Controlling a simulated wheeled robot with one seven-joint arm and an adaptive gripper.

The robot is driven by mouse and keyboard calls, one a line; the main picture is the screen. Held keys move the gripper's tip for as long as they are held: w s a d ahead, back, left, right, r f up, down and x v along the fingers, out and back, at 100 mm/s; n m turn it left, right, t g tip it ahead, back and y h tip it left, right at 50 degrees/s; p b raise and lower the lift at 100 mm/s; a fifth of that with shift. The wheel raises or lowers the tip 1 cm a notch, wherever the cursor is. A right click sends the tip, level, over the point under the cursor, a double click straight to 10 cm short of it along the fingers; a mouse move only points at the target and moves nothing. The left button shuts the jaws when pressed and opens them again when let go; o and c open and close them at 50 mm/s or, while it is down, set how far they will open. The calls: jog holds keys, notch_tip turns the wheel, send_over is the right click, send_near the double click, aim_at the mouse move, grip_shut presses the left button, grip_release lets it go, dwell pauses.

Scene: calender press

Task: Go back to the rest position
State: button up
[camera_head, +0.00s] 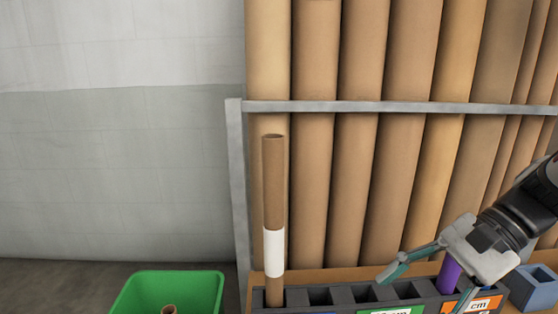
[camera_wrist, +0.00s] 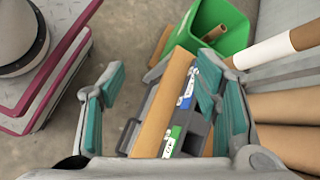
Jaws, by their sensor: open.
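My gripper (camera_head: 424,288) is at the right of the head view, over the right part of a dark slotted rack (camera_head: 343,295). Its teal-padded fingers stand wide apart in the wrist view (camera_wrist: 160,82), and I see nothing gripped. A brown cardboard tube with a white band (camera_head: 273,215) stands upright in the rack's left end, well apart from the gripper. It also shows at the upper right of the wrist view (camera_wrist: 272,50). A purple piece (camera_head: 449,276) shows at the rack, partly hidden behind my gripper.
A green bin (camera_head: 205,290) with brown tube pieces stands left of the rack. Tall cardboard tubes (camera_head: 312,190) lean behind a grey metal rail (camera_head: 400,107). A blue-grey box (camera_head: 535,288) is at the far right. The wall side at left is clear.

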jog(key=s+n+h, duration=0.9)
jog(key=s+n, duration=0.2)
jog(key=s, duration=0.6)
notch_tip(320, 180, up, 37)
jog(key=t+p, duration=0.4)
jog(key=p, duration=3)
jog(key=shift+r+t+p, duration=0.15)
jog(key=shift+t+p, duration=0.25)
jog(key=shift+d, duration=0.15)
